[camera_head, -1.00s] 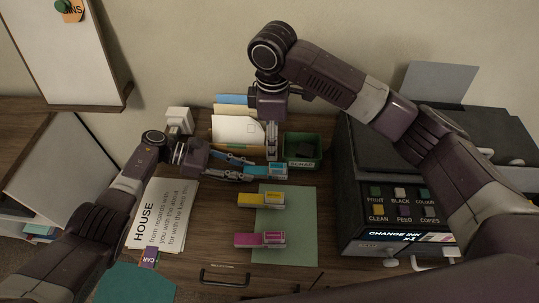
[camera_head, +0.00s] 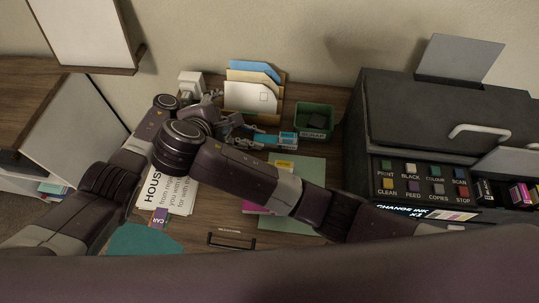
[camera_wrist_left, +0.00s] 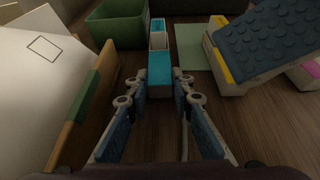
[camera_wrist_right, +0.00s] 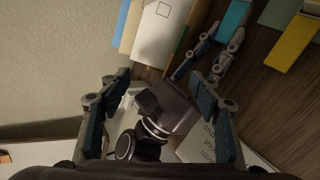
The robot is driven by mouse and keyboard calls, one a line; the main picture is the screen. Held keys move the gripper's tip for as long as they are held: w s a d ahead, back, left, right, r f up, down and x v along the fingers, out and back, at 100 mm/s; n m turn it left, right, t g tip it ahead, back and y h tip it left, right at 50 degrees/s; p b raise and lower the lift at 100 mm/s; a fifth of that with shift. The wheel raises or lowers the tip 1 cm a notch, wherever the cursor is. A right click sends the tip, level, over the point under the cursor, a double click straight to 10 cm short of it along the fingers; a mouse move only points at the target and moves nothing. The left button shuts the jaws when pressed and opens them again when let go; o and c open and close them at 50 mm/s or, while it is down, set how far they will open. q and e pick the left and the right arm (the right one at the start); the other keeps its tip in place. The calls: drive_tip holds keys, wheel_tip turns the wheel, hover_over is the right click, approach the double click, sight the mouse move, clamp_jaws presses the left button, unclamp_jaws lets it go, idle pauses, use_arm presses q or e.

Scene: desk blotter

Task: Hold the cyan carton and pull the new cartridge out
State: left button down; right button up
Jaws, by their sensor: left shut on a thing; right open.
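The cyan carton (camera_head: 288,138) lies at the back of the desk, just left of the green tray. My left gripper (camera_head: 274,138) is shut on it; in the left wrist view the fingertips pinch the carton (camera_wrist_left: 159,88) from both sides. Its far part shows a pale section and more cyan; I cannot tell whether the cartridge sticks out. The right wrist view shows the left fingers and the carton (camera_wrist_right: 235,18) at the top.
The scrap tray (camera_head: 316,114) stands right of the cyan carton, the letter rack (camera_head: 248,97) behind. The printer (camera_head: 425,120) fills the right side.

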sight(289, 134)
use_arm(q)
drive_tip(key=shift+d, duration=0.1)
use_arm(e)
drive_tip(key=s+d+f+n+h, duration=0.1)
drive_tip(key=s+d+f+n, duration=0.1)
drive_tip(key=d, duration=0.2)
drive_tip(key=s+d+f+n+h, duration=0.2)
drive_tip(key=d+n, duration=0.1)
drive_tip(key=d, duration=0.1)
drive_tip(key=s+d+f+n+h, duration=0.2)
drive_tip(key=s+d+n, duration=0.1)
drive_tip(key=d, duration=0.2)
drive_tip(key=shift+t, duration=0.4)
drive_tip(key=s+n, duration=0.1)
drive_tip(key=s+a+n, duration=0.1)
drive_tip(key=shift+s+a+t, duration=0.2)
drive_tip(key=shift+s+t, duration=0.15)
drive_tip(key=shift+t, duration=0.05)
drive_tip(key=x, duration=1.1)
drive_tip(key=shift+w+d+f, duration=0.1)
drive_tip(key=shift+w+d, duration=0.15)
drive_tip(key=shift+w, duration=0.05)
drive_tip(key=c, duration=1.2)
drive_tip(key=shift+r, duration=3.4)
